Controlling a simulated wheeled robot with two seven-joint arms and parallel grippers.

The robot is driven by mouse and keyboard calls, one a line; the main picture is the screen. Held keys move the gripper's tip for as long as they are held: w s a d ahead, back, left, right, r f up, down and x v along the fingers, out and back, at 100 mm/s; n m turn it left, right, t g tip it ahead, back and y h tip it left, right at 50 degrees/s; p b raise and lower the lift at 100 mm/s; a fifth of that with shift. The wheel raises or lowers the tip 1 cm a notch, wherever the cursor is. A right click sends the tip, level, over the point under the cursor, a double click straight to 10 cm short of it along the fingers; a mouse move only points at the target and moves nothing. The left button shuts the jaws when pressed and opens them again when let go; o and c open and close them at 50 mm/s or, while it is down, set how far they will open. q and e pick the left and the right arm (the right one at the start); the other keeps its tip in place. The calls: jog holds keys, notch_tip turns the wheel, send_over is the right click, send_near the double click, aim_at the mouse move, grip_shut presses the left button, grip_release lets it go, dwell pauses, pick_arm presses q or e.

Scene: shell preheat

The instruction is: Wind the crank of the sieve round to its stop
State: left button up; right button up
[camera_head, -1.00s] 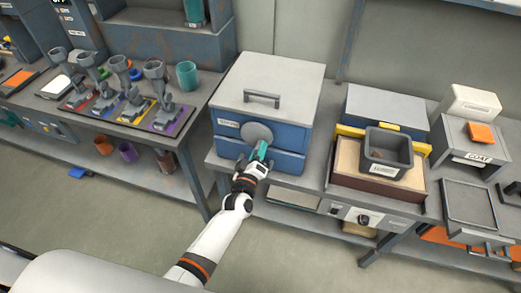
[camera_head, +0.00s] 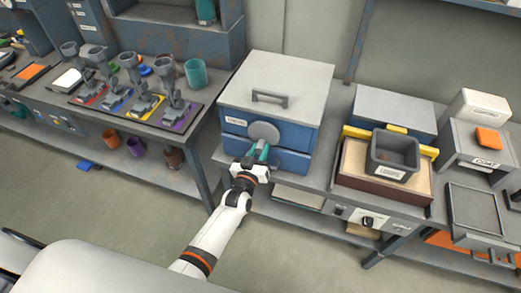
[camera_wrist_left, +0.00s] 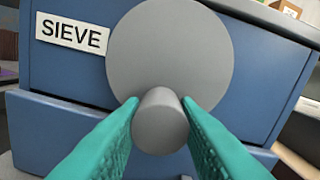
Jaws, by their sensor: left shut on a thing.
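The sieve (camera_head: 276,88) is a blue box with a grey lid and a lid handle; its label reads SIEVE in the left wrist view (camera_wrist_left: 72,32). Its crank is a round grey disc (camera_head: 263,131) on the front face, also seen in the left wrist view (camera_wrist_left: 170,55). A grey cylindrical knob (camera_wrist_left: 160,122) sticks out from the disc's lower part. My left gripper (camera_head: 257,154) is below the disc in the head view, its teal fingers shut on the knob from both sides. The fingers hide the knob in the head view. My right gripper is not in view.
Left of the sieve, a bench holds a rack of several portafilter-like tools (camera_head: 135,100) and a teal cup (camera_head: 195,76). To the right stand a grey bin (camera_head: 394,154) on a tray and a small grey stand (camera_head: 476,150). Open floor lies in front.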

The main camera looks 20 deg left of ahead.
pick_arm(q)
jog(key=shift+f, duration=0.1)
dwell(0.4)
jog(key=o, duration=1)
jog(key=shift+s+a+b, duration=0.15)
jog(key=shift+s+b, duration=0.35)
jog(key=shift+s, duration=2.55)
jog(key=shift+s+a+b, duration=0.1)
jog(key=shift+s+b, duration=0.35)
jog(key=shift+s, duration=2.55)
